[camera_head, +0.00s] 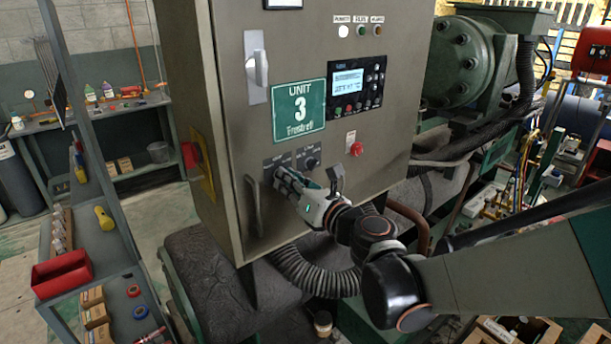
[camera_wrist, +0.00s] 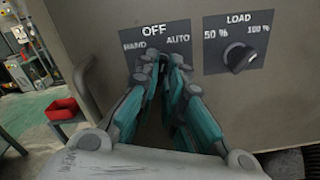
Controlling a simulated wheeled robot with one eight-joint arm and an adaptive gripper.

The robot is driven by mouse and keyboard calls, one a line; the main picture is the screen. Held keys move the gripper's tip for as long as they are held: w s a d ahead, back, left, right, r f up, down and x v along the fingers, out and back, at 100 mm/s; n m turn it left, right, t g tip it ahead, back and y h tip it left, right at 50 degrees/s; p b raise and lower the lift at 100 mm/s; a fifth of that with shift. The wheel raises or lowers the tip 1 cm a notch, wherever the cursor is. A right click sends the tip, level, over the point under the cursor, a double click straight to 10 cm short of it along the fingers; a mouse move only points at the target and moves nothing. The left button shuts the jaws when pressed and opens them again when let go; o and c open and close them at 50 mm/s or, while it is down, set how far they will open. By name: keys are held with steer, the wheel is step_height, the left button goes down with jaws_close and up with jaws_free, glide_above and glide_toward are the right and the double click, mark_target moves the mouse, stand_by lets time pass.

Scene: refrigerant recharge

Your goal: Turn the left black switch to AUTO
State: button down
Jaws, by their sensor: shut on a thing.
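The left switch's dark label plate (camera_wrist: 178,28) reads HAND on the left, OFF at the top and AUTO on the right. My gripper (camera_wrist: 163,62) is shut on the left black switch at the lower middle of this plate. The fingers hide the switch, so its pointing direction cannot be told. In the head view my gripper (camera_head: 281,174) reaches the cabinet front from the right, below the green UNIT 3 sign (camera_head: 299,110). The right black switch (camera_wrist: 239,57), labelled LOAD 50 % and 100 %, is apart from the fingers.
The grey cabinet (camera_head: 222,100) carries a door handle (camera_head: 254,205) left of and below my gripper. A red button (camera_head: 356,149) and a small grey lever (camera_head: 335,178) sit to the right. A ribbed hose (camera_head: 300,275) runs below. A red bin (camera_head: 62,273) stands on the left shelf.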

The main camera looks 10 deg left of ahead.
stand_by(0.3)
steer(key=m, duration=0.3)
steer(key=shift+s+a, duration=0.1)
steer(key=shift+s, duration=0.05)
steer(key=c, duration=1.8)
jaws_free()
steer(key=shift+s, duration=0.1)
steer(key=shift+v, duration=4.5)
steer(key=shift+a, duration=0.15)
steer(key=x, duration=0.9)
steer(key=shift+d, duration=0.2)
